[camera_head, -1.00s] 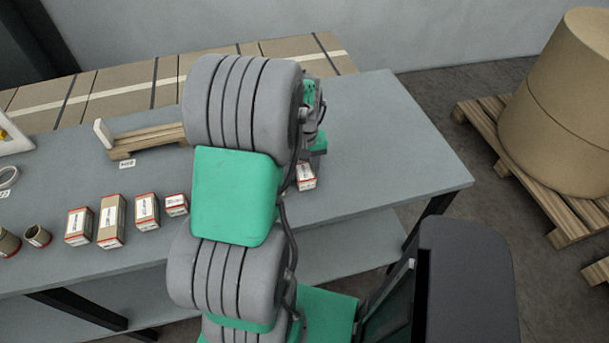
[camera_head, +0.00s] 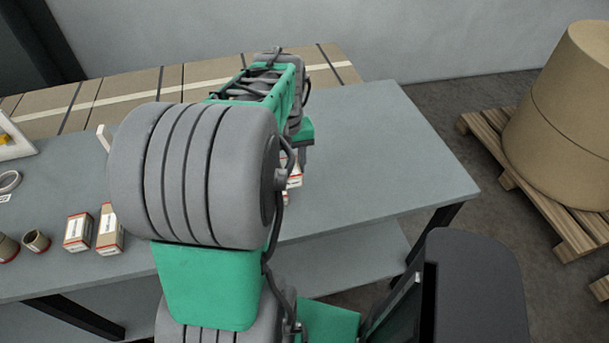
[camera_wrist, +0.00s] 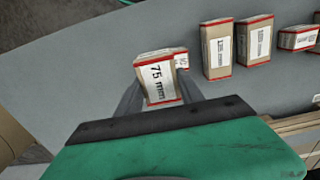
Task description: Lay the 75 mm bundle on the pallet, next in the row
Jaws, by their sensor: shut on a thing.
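My gripper (camera_wrist: 158,98) is shut on the 75 mm bundle (camera_wrist: 161,80), a small kraft block with red edges and a white label reading 75 mm. The fingers sit on either side of it. In the head view the bundle (camera_head: 294,175) shows only in part beside my arm, over the table; I cannot tell its exact height.
Other labelled bundles (camera_wrist: 217,50) stand on the grey table (camera_head: 380,150); one lies partly hidden just behind the held bundle. The table's right part is clear. Taped cartons (camera_head: 120,100) line the back.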

